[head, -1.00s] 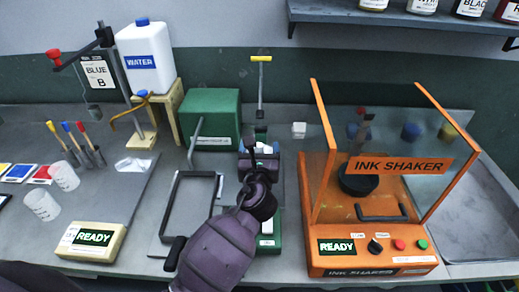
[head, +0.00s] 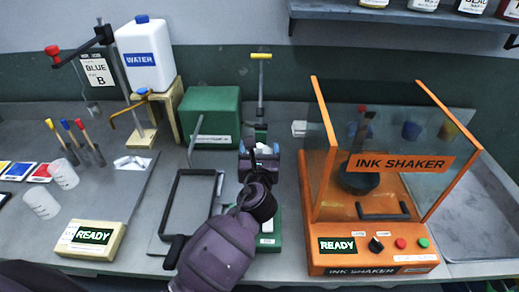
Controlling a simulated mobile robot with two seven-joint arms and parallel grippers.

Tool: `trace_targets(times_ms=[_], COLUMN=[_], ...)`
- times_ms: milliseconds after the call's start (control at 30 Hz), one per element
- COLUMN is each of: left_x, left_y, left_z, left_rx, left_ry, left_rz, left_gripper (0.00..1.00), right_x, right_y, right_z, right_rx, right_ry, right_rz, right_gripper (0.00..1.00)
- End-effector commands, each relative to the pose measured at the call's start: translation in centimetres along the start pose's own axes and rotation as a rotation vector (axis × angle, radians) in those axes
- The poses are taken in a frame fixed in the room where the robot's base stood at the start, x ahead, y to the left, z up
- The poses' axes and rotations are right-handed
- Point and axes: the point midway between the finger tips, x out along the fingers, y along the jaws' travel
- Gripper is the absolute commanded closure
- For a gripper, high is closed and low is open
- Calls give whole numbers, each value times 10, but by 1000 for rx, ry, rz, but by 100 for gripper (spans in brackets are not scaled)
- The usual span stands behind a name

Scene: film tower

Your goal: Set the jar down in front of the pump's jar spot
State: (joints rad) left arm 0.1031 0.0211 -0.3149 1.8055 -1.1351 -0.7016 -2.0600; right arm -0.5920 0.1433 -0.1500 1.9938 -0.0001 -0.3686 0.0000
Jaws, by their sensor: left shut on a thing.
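My left gripper (head: 262,149) is near the middle of the bench, over the green stand with the yellow T-handle. It is shut on a small pale thing, which I take to be the jar (head: 265,149); my wrist and fingers hide most of it. Whether it touches anything below cannot be told. The pump (head: 104,36), a dark post with a red knob and a "BLUE B" card, stands at the back left, well away from the gripper. Its jar spot cannot be clearly made out. My right gripper is not in view.
The orange ink shaker (head: 330,235) with clear panels stands right of my arm. A black frame (head: 178,205) lies left of it. Two clear cups (head: 63,173), brushes (head: 83,143) and a READY box (head: 90,238) occupy the left bench. A water jug (head: 147,58) stands at the back.

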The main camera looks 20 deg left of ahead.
Motion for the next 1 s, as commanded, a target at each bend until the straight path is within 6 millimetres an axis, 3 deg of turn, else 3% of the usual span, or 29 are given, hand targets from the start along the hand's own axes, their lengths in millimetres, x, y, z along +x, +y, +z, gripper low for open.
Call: trace_targets(times_ms=[67,100,233,567,1000], left_x=[0,0,0,-5,-76], left_y=[0,0,0,0,0], left_z=[-1,0,0,-2,-2], left_rx=[0,0,0,0,0], left_ry=[-2,-2,-2,1,1], left_rz=[-1,-1,-1,0,-1], left_gripper=[87,20,1,0,0], right_x=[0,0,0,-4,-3], right_y=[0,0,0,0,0], right_z=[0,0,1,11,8], right_rx=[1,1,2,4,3], right_ry=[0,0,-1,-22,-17], right_rz=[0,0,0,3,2], right_gripper=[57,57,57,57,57])
